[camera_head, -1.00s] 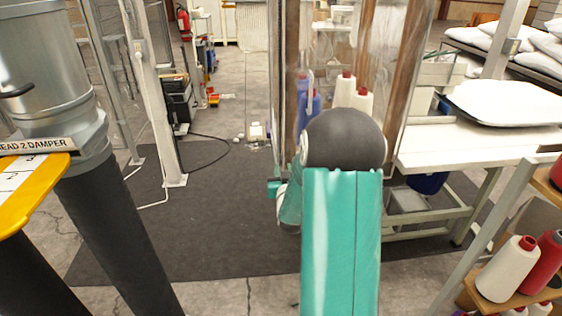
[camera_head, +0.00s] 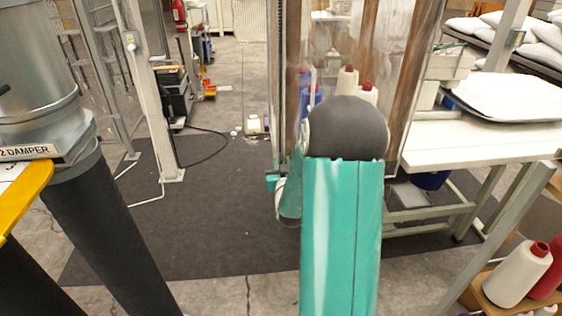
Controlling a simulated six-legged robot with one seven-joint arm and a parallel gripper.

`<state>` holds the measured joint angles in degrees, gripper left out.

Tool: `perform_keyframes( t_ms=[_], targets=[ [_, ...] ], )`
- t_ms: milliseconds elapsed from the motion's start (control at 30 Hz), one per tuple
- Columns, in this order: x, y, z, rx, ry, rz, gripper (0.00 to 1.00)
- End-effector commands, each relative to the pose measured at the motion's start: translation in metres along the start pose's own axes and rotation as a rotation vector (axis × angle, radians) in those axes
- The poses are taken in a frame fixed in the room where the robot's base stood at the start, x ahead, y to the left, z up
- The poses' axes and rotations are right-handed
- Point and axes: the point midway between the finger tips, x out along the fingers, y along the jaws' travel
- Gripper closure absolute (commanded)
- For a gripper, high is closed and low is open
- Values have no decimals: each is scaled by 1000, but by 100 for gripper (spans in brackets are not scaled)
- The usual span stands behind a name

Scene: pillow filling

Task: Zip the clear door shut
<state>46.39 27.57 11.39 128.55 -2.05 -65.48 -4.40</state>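The clear door (camera_head: 335,45) hangs as a tall see-through sheet in the middle of the view, behind my arm. My gripper is not visible; the arm itself blocks the view past the joint.
A white table (camera_head: 480,145) with a white pillow (camera_head: 508,98) stands at the right. A rack with thread spools (camera_head: 517,273) is at lower right. A metal duct (camera_head: 40,90) and yellow-edged panel (camera_head: 30,195) crowd the left. Dark mat (camera_head: 215,215) lies open between duct and arm.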

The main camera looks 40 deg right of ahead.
Motion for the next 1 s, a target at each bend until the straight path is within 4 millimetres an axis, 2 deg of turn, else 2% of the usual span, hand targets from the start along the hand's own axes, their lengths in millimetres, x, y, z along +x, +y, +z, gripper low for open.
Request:
perform_keyframes(
  t_ms=[367,500,533,1000],
  targets=[
    [-3,0,0,0,0,0,74],
    [-3,0,0,0,0,0,97],
    [-3,0,0,0,0,0,100],
    [0,0,-1,0,2,0,100]
  ],
)
